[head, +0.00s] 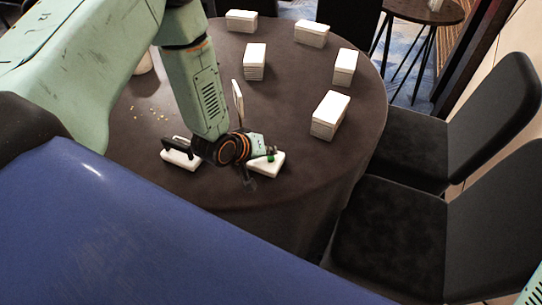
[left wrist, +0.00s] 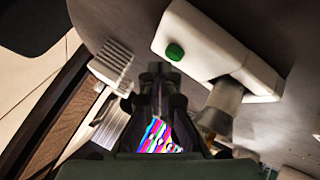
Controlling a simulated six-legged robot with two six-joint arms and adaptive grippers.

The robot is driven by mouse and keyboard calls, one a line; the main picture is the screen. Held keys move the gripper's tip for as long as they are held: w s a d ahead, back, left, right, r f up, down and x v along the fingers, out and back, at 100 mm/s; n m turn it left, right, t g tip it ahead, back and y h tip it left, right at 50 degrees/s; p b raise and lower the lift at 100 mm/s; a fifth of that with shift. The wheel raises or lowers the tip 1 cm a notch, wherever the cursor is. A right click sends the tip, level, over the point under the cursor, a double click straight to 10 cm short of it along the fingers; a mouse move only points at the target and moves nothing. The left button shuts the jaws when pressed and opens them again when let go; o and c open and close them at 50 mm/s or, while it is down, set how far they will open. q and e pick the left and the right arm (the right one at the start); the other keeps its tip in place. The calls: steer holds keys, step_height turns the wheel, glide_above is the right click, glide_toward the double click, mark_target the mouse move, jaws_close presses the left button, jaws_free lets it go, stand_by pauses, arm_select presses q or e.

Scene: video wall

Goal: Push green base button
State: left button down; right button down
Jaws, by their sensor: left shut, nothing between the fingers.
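A white base (head: 268,168) with a round green button (head: 271,157) lies near the front edge of the round dark table. In the left wrist view the base (left wrist: 215,50) is larger, with the green button (left wrist: 174,52) near its left end. My left gripper (head: 250,181) is beside the base in the head view and partly hidden by its own wrist. In the left wrist view its fingertips (left wrist: 156,73) are together and empty, below and left of the button. I see a gap in that picture but cannot tell the depth.
Another white piece (head: 180,159) lies left of my wrist, and a thin white panel (head: 238,102) stands behind it. Several white boxes (head: 330,114) stand across the table (head: 200,190). Black chairs (head: 400,145) are at the right. A striped coloured surface (left wrist: 165,135) shows below my fingers.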

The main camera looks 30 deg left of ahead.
mark_target(269, 159)
arm_select(q)
steer(key=shift+f, duration=0.15)
stand_by(0.4)
steer(key=shift+f+b, duration=0.4)
steer(key=shift+b, duration=0.05)
steer(key=shift+r, duration=0.1)
steer(key=shift+r+p, duration=0.45)
steer(key=shift+r, duration=0.1)
step_height(269, 159, up, 6)
steer(key=p, duration=0.5)
stand_by(0.6)
